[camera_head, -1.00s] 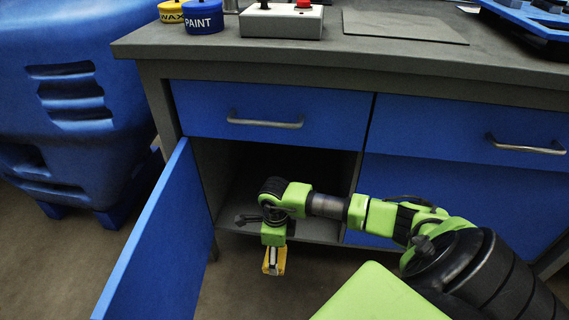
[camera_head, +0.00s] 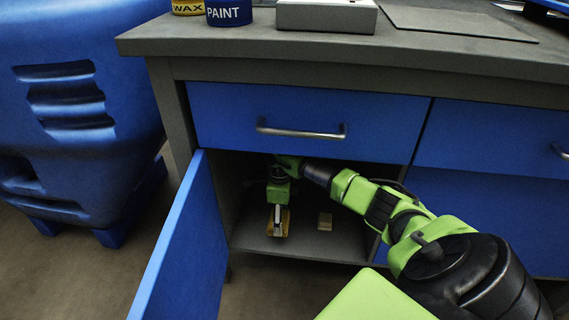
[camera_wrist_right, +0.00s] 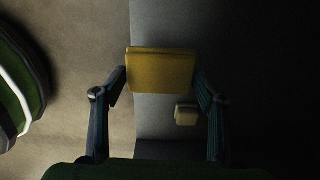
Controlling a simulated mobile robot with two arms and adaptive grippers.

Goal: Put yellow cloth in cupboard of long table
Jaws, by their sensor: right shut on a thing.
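The yellow cloth (camera_head: 285,224) looks like a small folded block. My right gripper (camera_head: 278,212) is shut on it and holds it inside the open cupboard (camera_head: 258,243), low over the grey cupboard floor. In the right wrist view the cloth (camera_wrist_right: 161,70) sits between the two fingertips of the right gripper (camera_wrist_right: 160,84). I cannot tell whether it touches the floor. The cupboard's blue door (camera_head: 190,255) stands open on the left. My left gripper is not in view.
A small beige block (camera_head: 325,221) lies on the cupboard floor right of the cloth; it also shows in the wrist view (camera_wrist_right: 186,115). A blue drawer (camera_head: 300,110) is shut above the opening. The long table's top (camera_head: 430,45) holds wax and paint tins.

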